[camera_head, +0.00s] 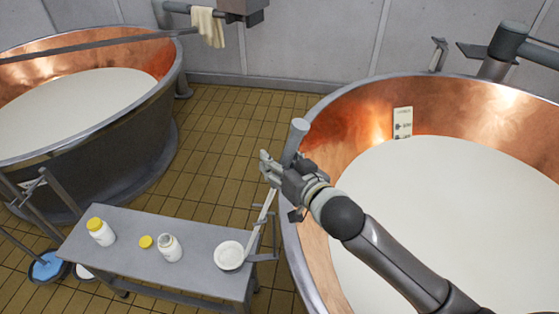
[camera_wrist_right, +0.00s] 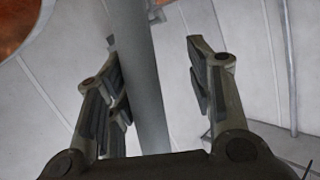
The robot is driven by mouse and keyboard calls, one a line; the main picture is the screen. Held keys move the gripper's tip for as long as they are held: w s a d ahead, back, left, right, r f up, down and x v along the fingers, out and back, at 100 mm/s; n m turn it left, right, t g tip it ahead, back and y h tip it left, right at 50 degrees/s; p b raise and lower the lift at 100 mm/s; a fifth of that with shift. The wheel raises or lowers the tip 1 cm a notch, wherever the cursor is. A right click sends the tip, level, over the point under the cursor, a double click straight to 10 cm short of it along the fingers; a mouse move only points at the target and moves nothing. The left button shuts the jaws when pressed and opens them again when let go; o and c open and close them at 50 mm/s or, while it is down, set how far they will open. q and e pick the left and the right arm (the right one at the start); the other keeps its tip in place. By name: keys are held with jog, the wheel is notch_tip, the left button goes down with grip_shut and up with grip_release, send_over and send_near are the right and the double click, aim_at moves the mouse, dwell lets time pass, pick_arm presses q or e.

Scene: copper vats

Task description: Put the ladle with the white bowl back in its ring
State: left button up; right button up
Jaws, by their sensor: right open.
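The ladle's white bowl (camera_head: 229,255) shows at the right end of the grey table. Its pale handle (camera_head: 261,215) slants up and to the right to a thick grey grip (camera_head: 298,132). My right gripper (camera_head: 283,172) is at this grip, beside the right vat's rim. In the right wrist view the grey rod (camera_wrist_right: 145,85) stands between my open fingers (camera_wrist_right: 158,75), nearer the left one. A thin grey bracket (camera_head: 263,257) is at the table's right end; I cannot tell whether the ladle sits in its ring. My left gripper is not in view.
Copper vats of white liquid stand left (camera_head: 150,115) and right (camera_head: 290,225). Tiled floor lies between the vats.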

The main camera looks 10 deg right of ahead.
jog(key=shift+s+d, duration=0.1)
jog(key=shift+s, duration=0.25)
jog(key=v, duration=0.6)
jog(key=shift+s+r, duration=0.2)
jog(key=shift+s, duration=0.15)
